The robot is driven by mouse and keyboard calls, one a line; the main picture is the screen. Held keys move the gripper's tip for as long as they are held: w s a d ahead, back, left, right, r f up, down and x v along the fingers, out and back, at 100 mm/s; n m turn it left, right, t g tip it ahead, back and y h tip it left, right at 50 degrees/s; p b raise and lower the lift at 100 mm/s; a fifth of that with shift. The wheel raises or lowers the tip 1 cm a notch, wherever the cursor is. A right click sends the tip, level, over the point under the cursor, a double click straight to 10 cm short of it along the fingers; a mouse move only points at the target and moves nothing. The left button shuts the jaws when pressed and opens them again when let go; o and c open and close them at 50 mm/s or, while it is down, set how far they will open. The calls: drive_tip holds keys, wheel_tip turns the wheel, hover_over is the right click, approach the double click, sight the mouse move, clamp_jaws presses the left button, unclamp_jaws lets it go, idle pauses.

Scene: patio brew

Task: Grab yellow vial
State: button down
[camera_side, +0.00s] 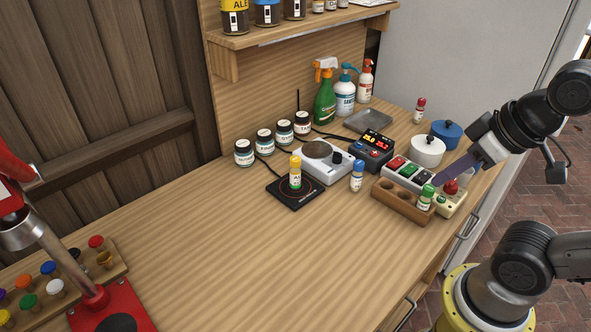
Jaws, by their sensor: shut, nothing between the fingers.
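The yellow-capped vial (295,174) stands upright on a flat black square pad (283,200) near the middle of the counter. My gripper (438,181) is at the right, well away from the yellow vial. Its fingers are shut and empty, pointing down and left above the wooden rack (397,203). A green-capped vial (425,199) stands in the right end of that rack, just below my fingertips; I cannot tell whether they touch it.
A blue-capped vial (357,177) and a dark box with red digits (372,151) stand between my gripper and the yellow vial. A grey device (324,161) and several dark jars (264,142) stand behind the pad.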

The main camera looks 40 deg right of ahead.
drive_tip(key=shift+c, duration=2.4)
unclamp_jaws()
